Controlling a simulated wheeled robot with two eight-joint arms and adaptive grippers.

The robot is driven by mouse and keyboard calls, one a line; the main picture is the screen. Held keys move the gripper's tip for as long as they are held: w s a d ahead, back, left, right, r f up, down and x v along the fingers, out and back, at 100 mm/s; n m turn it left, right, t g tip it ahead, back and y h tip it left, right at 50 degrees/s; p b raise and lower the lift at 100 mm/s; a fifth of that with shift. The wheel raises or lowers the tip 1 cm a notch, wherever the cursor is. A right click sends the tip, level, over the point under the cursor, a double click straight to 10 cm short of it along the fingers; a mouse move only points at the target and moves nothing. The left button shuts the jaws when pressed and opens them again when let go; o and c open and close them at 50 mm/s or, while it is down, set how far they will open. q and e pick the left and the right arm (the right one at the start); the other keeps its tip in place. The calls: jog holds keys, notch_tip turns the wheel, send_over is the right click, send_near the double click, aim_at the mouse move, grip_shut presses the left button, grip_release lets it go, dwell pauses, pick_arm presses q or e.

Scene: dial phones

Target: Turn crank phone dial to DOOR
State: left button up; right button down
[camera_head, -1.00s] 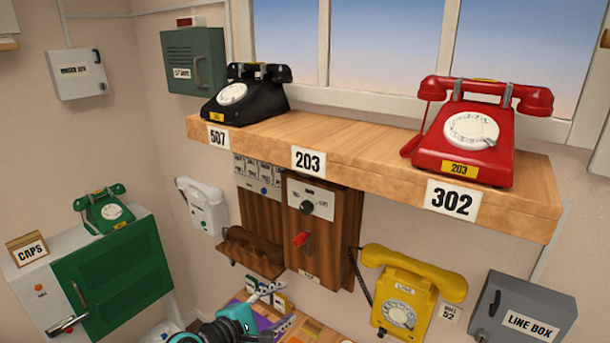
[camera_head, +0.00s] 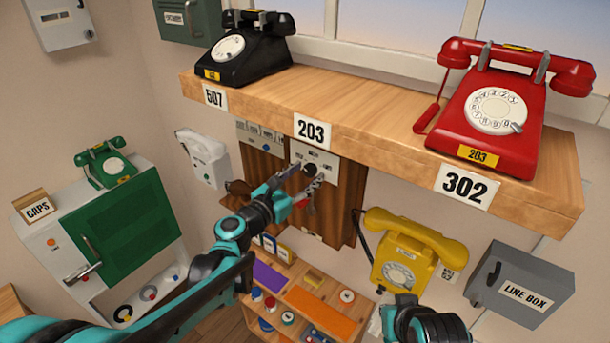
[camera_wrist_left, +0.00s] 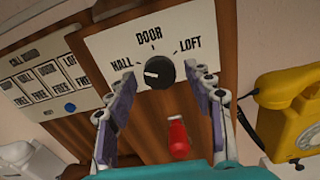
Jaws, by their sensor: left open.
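The crank phone is a brown wooden wall box (camera_head: 347,205) under the shelf. Its round black dial knob (camera_wrist_left: 159,73) sits on a white plate (camera_wrist_left: 105,45) marked HALL, DOOR and LOFT. The knob's white mark lies on its left side, toward HALL. The knob also shows in the head view (camera_head: 310,170). My left gripper (camera_head: 304,181) is open in front of the plate. In the left wrist view its fingers (camera_wrist_left: 167,78) stand on either side of the knob, with gaps visible. A red crank handle (camera_wrist_left: 178,137) hangs below the knob.
The wooden shelf (camera_head: 400,130) overhangs the box and carries a black phone (camera_head: 245,50) and a red phone (camera_head: 505,100). A yellow phone (camera_head: 410,250) hangs close on the right. A label board (camera_wrist_left: 45,85) adjoins the plate on the left.

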pick_arm(q)
jog(key=c, duration=1.2)
jog(key=shift+o, duration=0.2)
jog(key=shift+m, duration=0.5)
jog(key=m, duration=0.4)
jog(key=shift+w+m+b, duration=0.1)
jog(key=shift+m+b, duration=0.3)
jog(key=m, duration=0.5)
jog(key=shift+m, duration=0.4)
